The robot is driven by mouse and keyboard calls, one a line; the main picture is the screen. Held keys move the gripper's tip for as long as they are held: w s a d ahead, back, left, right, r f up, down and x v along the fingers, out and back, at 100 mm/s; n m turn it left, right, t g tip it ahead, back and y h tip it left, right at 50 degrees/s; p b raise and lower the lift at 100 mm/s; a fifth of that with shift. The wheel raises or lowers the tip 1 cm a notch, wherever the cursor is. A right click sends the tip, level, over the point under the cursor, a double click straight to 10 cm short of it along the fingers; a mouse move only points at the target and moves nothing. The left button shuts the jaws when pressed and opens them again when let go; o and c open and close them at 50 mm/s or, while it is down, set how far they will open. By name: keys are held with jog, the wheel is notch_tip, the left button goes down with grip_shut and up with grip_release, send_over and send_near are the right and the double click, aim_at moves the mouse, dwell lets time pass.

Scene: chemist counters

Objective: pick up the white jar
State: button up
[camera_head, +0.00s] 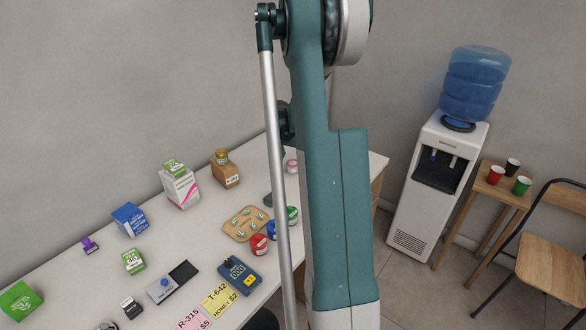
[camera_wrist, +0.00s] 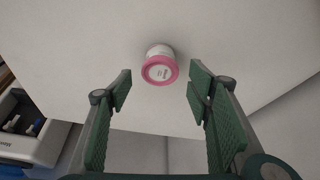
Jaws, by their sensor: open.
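The white jar (camera_wrist: 160,66) has a pink lid and shows at the top middle of the wrist view, on the white counter. My gripper (camera_wrist: 158,84) is open, with its green fingers to the left and right of the view. The jar lies just beyond the fingertips, about midway between them, and nothing is held. In the head view a small jar with a pink lid (camera_head: 292,166) shows beside my arm, toward the far right end of the counter. My gripper is hidden in the head view.
Red (camera_head: 259,245), blue and green-lidded jars stand near my arm with a tan tray (camera_head: 247,223) of small items. Boxes (camera_head: 180,187) and devices cover the counter (camera_head: 215,245) farther left. A water cooler (camera_head: 437,180) stands beyond the counter's right end.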

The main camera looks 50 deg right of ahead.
aim_at(293, 163)
jog(key=shift+b+x, duration=0.4)
jog(key=shift+x, duration=2.2)
jog(key=c, duration=0.9)
